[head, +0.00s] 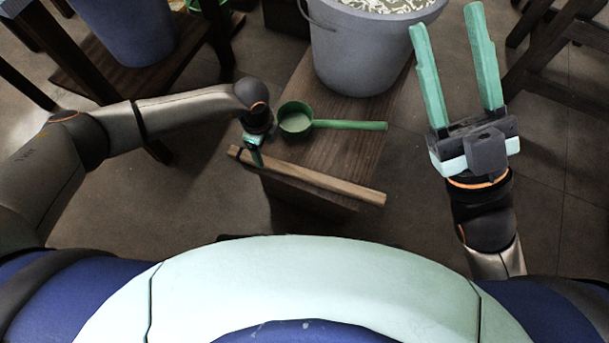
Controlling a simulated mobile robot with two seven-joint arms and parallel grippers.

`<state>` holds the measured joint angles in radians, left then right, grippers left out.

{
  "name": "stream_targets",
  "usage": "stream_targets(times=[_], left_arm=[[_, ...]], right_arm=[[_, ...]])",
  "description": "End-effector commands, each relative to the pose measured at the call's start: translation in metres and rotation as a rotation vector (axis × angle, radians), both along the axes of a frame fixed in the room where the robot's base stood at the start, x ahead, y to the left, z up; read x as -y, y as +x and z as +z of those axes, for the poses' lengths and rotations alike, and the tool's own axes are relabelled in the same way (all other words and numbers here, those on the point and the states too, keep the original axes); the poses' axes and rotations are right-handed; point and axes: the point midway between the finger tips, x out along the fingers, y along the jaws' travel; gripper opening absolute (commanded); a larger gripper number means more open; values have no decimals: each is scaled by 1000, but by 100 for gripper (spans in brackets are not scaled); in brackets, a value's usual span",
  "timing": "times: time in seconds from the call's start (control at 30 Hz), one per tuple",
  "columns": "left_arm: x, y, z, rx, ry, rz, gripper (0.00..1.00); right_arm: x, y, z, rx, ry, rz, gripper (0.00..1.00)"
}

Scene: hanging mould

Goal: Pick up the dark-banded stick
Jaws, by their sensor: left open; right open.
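A light wooden stick (325,182) lies along the near edge of a brown wooden bench (345,150), slanting down to the right. Its left end shows a darker patch by my gripper; I cannot clearly make out a band. My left gripper (256,160) points down over the stick near that left end. Its jaws are open, but the wrist partly hides them, and I cannot tell whether they touch or straddle the stick. My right gripper (460,70) is open and empty, its green fingers pointing up the picture, well right of the bench.
A green ladle (350,125) with a round cup lies on the bench just beyond the stick. A grey bucket (350,50) with patterned whitish contents stands further back on the bench. A blue bucket (125,30) stands on another wooden surface at upper left. Dark wooden furniture stands at upper right.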

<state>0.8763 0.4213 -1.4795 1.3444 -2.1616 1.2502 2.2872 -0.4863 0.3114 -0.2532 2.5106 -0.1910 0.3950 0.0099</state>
Motion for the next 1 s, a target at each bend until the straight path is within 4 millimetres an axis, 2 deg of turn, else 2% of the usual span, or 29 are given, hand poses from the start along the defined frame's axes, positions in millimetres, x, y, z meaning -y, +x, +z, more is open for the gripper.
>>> stream_targets(times=[0.03, 0.27, 0.57, 0.83, 1.0], left_arm=[[0, 0, -8, -1, 0, 0, 75], [0, -1, -20, -2, -2, -1, 75], [-1, -2, -61, -2, -2, -1, 75], [-1, -2, -63, -1, -3, -1, 75], [-1, -2, -63, -2, -3, -1, 57]], right_arm=[[0, 0, -6, -1, -2, -1, 50], [-1, 1, -14, -4, -8, -3, 50], [-5, 3, -47, -13, -37, -15, 50], [-6, 3, -47, -17, -39, -15, 50], [-6, 3, -47, -17, -33, -17, 50]])
